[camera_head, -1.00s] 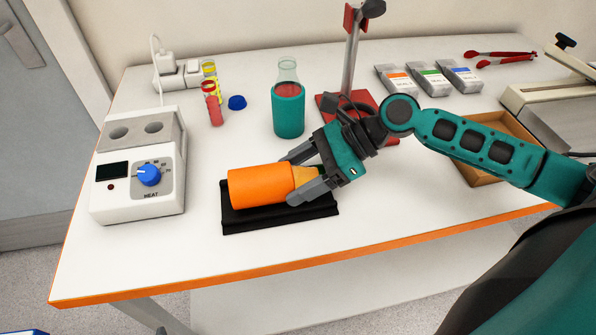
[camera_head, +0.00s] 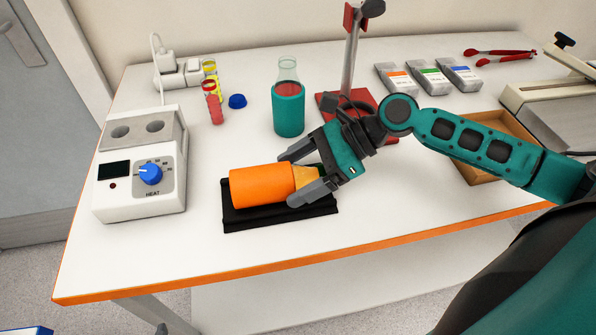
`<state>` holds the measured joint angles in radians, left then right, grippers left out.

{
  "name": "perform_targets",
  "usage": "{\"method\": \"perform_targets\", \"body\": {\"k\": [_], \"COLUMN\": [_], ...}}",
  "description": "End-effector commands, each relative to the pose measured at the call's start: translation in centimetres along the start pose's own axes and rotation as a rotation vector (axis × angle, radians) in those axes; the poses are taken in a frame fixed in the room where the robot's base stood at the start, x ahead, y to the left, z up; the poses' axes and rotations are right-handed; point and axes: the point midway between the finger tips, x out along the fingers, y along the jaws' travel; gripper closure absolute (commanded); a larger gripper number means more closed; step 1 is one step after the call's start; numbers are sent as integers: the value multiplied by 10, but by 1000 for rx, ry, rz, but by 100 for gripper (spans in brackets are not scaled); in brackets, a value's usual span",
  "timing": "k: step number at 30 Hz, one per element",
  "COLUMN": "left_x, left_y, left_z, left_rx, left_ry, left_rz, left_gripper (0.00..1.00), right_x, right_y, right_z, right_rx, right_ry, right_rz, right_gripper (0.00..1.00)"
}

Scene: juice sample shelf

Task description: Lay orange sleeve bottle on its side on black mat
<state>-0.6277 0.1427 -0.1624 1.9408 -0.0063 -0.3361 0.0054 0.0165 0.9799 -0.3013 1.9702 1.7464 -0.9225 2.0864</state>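The orange sleeve bottle (camera_head: 262,186) lies on its side on the black mat (camera_head: 282,219), its neck pointing right toward my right gripper. My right gripper (camera_head: 301,178) has its fingers spread on either side of the bottle's neck end. The fingers look apart from the narrow neck, but the far finger's contact is partly hidden. The mat is a dark tray-like rectangle near the table's front. My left gripper is not in view.
A heater (camera_head: 141,180) with a blue knob stands left of the mat. A teal sleeve bottle (camera_head: 288,110) stands upright behind it. A red stand base (camera_head: 352,110) and a cardboard tray (camera_head: 484,166) are to the right. The orange table edge (camera_head: 400,246) runs in front.

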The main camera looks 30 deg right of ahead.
Motion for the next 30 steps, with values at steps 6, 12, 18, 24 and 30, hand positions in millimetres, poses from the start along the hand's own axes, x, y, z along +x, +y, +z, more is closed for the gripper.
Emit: {"method": "perform_targets", "body": {"k": [6, 12, 18, 24, 30], "left_x": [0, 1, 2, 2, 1], "left_y": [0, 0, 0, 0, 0], "left_z": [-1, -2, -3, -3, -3], "left_rx": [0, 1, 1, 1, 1], "left_ry": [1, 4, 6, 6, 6], "left_rz": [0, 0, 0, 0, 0], "left_gripper": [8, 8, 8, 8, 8], "right_x": [0, -2, -29, -64, -92], "right_y": [0, 0, 0, 1, 1], "right_z": [-1, -2, -3, -3, -2], "right_rx": [1, 2, 2, 5, 4], "right_ry": [1, 5, 9, 8, 4], "right_rz": [1, 1, 0, 2, 1], "right_gripper": [0, 0, 0, 0, 0]}}
